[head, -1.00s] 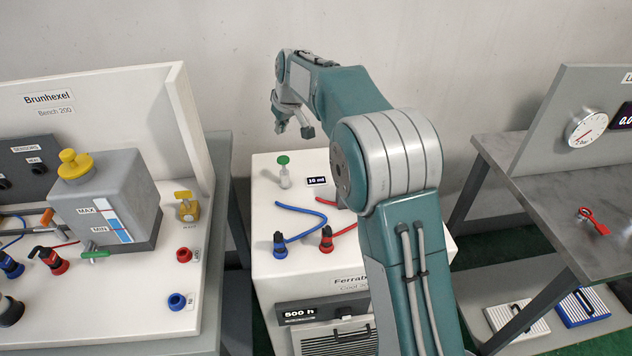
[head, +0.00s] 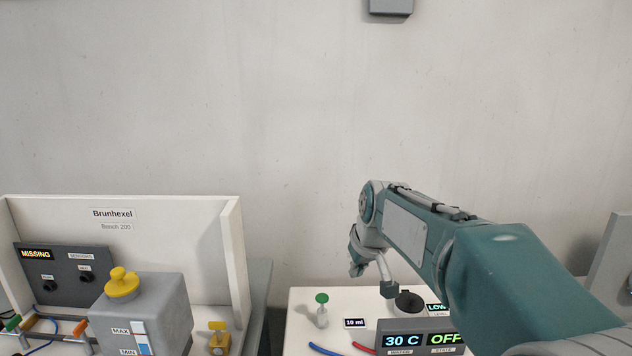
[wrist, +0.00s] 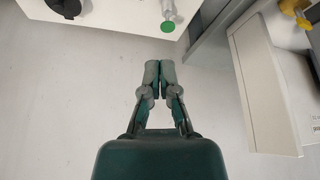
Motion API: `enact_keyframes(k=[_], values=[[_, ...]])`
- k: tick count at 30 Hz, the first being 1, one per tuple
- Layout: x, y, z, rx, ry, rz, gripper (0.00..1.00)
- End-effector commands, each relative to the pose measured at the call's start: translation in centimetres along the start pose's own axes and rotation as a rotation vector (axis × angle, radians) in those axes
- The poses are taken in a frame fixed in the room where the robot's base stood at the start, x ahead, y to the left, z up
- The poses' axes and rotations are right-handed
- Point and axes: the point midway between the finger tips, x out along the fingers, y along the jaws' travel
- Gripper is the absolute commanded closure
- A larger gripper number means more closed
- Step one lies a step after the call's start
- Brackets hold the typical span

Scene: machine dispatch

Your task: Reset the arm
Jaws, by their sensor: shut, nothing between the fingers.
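My gripper (wrist: 160,70) shows in the wrist view with its two fingers shut together and nothing between them. It hangs over a plain pale surface, apart from the objects around it.
A black cap (head: 409,302) and displays (head: 420,338) reading 30 C and OFF are beneath the arm. At left is the Brunhexel bench (head: 120,245) with a grey tank (head: 150,305).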

Motion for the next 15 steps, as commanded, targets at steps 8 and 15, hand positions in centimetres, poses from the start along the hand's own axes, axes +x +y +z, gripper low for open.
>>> enact_keyframes(k=[8,15], values=[[-5.3,-0.2,7.7,0.09,0.018,0.043,1.0],[-7.9,-0.9,14.9,0.167,0.033,0.08,1.0]])
